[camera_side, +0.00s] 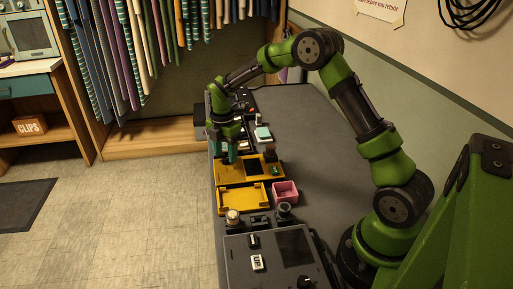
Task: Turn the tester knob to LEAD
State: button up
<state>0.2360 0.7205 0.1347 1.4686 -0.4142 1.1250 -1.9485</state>
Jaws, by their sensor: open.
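A yellow device (228,174) with a dark screen (254,167) lies on the grey bench; it may be the tester. A small green part (275,171) sits at its right end; I cannot tell whether it is a knob. No LEAD label can be read. My gripper (231,157) is open and points down at the back left part of the yellow device. Its fingertips are small here, and I cannot tell whether they touch anything. The gripper and wrist hide part of what lies behind.
An empty-looking yellow tray (241,198) and a pink box (286,192) lie in front of the yellow device. A dark panel (270,252) with black knobs and an "UP" switch fills the near end. More small devices stand behind. The bench's right side (315,150) is clear.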

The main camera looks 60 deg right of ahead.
jog(key=shift+f, duration=0.6)
grip_shut()
